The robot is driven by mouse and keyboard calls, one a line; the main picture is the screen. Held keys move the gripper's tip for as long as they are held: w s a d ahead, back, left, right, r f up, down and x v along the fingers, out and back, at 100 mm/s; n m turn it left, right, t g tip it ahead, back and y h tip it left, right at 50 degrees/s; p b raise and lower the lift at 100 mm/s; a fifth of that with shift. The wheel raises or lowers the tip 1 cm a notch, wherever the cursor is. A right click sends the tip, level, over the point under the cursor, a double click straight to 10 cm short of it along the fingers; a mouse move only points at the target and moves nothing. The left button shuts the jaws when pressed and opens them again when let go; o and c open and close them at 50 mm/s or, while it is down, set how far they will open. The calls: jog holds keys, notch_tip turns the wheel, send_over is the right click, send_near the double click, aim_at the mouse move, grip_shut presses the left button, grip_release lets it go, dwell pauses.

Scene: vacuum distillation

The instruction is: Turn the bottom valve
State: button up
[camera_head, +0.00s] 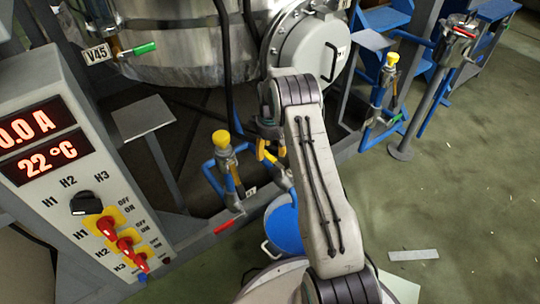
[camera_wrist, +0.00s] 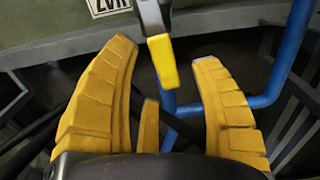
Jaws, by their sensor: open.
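A valve lever with a yellow grip (camera_wrist: 163,61) on a grey metal body shows at the top middle of the wrist view. It hangs into the gap between the tips of my gripper (camera_wrist: 166,50), whose yellow fingers are open and spread to either side. I see no clear contact between the fingers and the lever. In the head view my gripper (camera_head: 265,152) is below the steel tank (camera_head: 175,45), left of its round side cover. The valve cannot be made out there behind my gripper and arm.
In the head view, a yellow-capped fitting (camera_head: 221,140) and a red lever (camera_head: 228,224) are left of my arm. A blue bucket (camera_head: 284,226) stands below. The control panel (camera_head: 70,140) is at left. Floor at right is mostly clear.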

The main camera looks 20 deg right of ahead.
jog(key=shift+f, duration=0.85)
jog(key=shift+c, duration=0.2)
grip_shut()
